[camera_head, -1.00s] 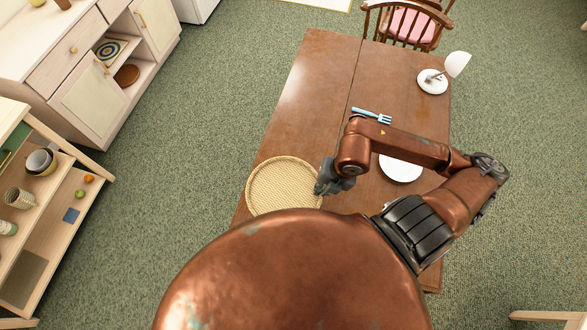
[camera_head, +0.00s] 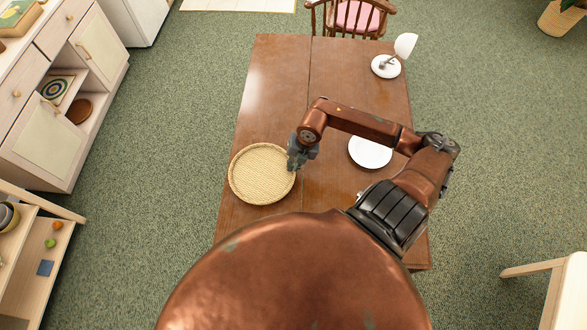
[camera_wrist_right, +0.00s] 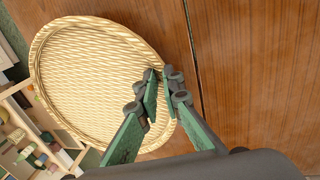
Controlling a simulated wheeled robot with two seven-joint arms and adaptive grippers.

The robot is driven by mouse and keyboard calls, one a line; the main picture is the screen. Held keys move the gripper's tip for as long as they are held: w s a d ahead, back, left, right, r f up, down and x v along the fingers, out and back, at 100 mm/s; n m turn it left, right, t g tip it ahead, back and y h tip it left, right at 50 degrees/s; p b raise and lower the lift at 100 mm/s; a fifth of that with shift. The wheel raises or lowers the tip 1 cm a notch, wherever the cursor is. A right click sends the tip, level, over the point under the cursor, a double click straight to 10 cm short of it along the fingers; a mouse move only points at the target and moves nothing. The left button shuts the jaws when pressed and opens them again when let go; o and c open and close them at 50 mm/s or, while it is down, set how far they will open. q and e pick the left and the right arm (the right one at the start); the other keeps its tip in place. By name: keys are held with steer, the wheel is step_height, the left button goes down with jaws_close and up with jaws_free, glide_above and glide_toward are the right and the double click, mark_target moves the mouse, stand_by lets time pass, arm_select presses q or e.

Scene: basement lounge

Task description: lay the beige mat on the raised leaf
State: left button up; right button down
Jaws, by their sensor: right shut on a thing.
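The beige mat (camera_head: 258,175) is round and woven with a raised rim. It is over the left leaf (camera_head: 262,85) of the brown wooden table, left of the long seam, its left rim near the table's edge. My right gripper (camera_head: 292,164) is shut on the mat's right rim. The right wrist view shows its fingers (camera_wrist_right: 160,78) pinching the rim of the mat (camera_wrist_right: 90,75), with wood to the right. I cannot tell whether the mat touches the leaf. My left gripper is not in view.
A white plate (camera_head: 370,151) lies on the right part of the table, beside my arm. A white lamp (camera_head: 388,66) stands at the back right. A chair (camera_head: 352,16) is at the far end. Cabinets (camera_head: 55,100) and a shelf (camera_head: 40,245) stand left, across open carpet.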

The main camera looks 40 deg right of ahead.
steer(key=x, duration=0.3)
steer(key=shift+s+d+f, duration=0.15)
steer(key=shift+s+d, duration=0.05)
steer(key=shift+d, duration=0.05)
steer(key=c, duration=2.1)
jaws_free()
steer(key=v, duration=1.2)
steer(key=shift+p, duration=0.45)
